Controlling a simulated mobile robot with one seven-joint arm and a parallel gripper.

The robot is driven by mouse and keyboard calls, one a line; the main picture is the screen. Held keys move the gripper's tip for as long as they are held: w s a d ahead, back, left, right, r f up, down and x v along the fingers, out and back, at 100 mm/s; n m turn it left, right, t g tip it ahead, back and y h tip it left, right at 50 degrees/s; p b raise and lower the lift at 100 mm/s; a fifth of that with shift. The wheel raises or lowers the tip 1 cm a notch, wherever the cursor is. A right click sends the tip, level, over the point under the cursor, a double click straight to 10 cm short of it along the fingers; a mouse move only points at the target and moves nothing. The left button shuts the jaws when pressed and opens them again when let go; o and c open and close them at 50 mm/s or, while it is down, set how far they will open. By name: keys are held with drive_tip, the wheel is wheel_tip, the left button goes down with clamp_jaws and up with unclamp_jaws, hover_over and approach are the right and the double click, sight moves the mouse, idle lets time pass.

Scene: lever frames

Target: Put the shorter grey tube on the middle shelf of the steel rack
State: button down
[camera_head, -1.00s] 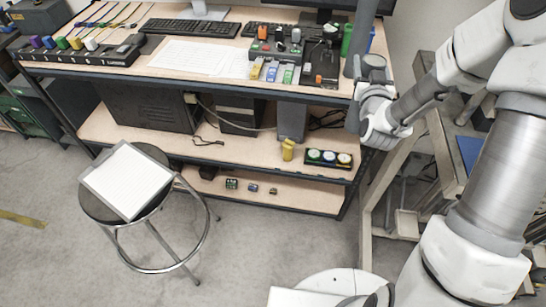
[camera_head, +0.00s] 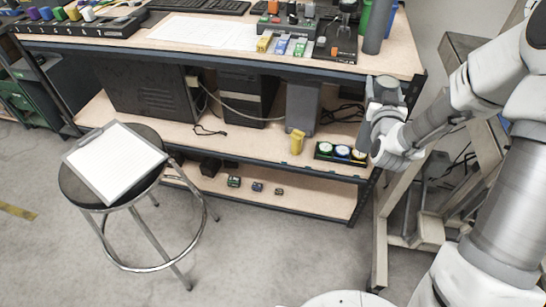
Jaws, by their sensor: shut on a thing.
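The shorter grey tube (camera_head: 386,88) is upright in my gripper (camera_head: 378,118), its round top end showing above the fingers. The fingers are shut around it and hide its lower part. The dark-framed steel rack (camera_head: 232,57) has a wooden top, middle and bottom shelf. My gripper is at its right end, below the top's front edge and in front of the middle shelf (camera_head: 268,143). I cannot tell whether the tube is inside the shelf's edge. A taller grey tube (camera_head: 376,28) stands on the top at the right.
The middle shelf holds black computer cases (camera_head: 246,95), a grey box-like thing (camera_head: 303,105), a yellow object (camera_head: 297,141) and a tray of round gauges (camera_head: 341,153) close to my gripper. A stool (camera_head: 140,195) with a clipboard stands front left. A frame (camera_head: 395,215) stands at right.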

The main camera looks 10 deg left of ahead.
wheel_tip(320, 180, down, 5)
drive_tip(key=b, duration=0.3)
drive_tip(key=shift+a+b, duration=0.15)
drive_tip(key=shift+b, duration=0.2)
drive_tip(key=shift+r, duration=0.15)
